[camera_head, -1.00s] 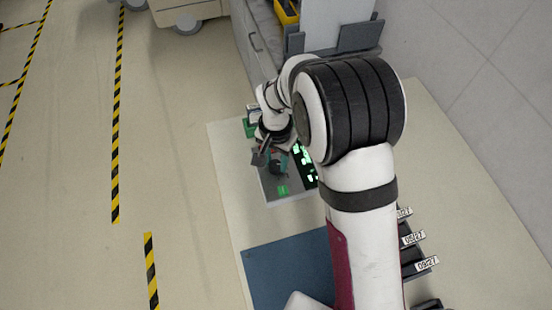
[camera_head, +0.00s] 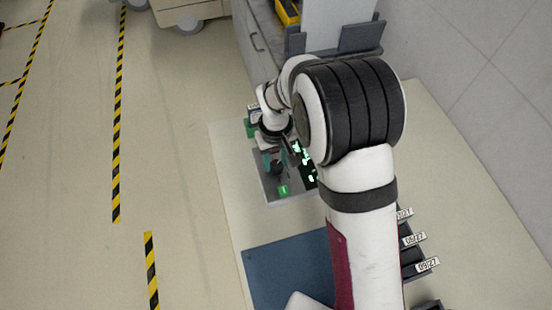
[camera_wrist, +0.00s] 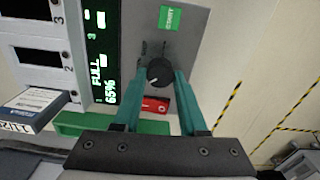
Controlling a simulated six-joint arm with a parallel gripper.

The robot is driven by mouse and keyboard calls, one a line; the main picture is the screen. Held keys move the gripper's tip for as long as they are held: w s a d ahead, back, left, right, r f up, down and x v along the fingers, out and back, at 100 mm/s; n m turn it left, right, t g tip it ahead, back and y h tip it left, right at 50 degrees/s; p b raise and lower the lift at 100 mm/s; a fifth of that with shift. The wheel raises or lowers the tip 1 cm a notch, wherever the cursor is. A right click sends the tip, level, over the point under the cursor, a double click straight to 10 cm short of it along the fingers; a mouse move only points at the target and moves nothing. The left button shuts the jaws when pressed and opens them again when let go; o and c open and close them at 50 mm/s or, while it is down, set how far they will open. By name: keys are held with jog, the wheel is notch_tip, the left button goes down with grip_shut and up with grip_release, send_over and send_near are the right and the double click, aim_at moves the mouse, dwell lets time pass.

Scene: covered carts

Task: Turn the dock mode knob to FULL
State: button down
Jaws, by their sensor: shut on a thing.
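The dock mode knob (camera_wrist: 159,72) is a round black dial with a light pointer mark, on the grey dock panel (camera_wrist: 190,45). My gripper (camera_wrist: 160,77) is shut on the knob, with a teal finger on either side of it. Small dark labels beside the knob are too small to read. In the head view my gripper (camera_head: 275,167) is over the dock, and the knob is hard to make out there.
A green START button (camera_wrist: 170,18) lies beyond the knob, and a red part (camera_wrist: 155,105) sits between my fingers. Numbered slots (camera_wrist: 30,55) and a labelled box (camera_wrist: 35,108) are at the left. A blue mat (camera_head: 285,270) lies on the cream bench top (camera_head: 228,165).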

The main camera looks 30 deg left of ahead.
aim_at(276, 164)
jog(key=shift+n, duration=0.5)
dwell(0.3)
jog(key=shift+c, duration=2.2)
grip_release()
jog(key=shift+r, duration=0.15)
notch_tip(276, 164, up, 16)
jog(key=shift+f, duration=0.2)
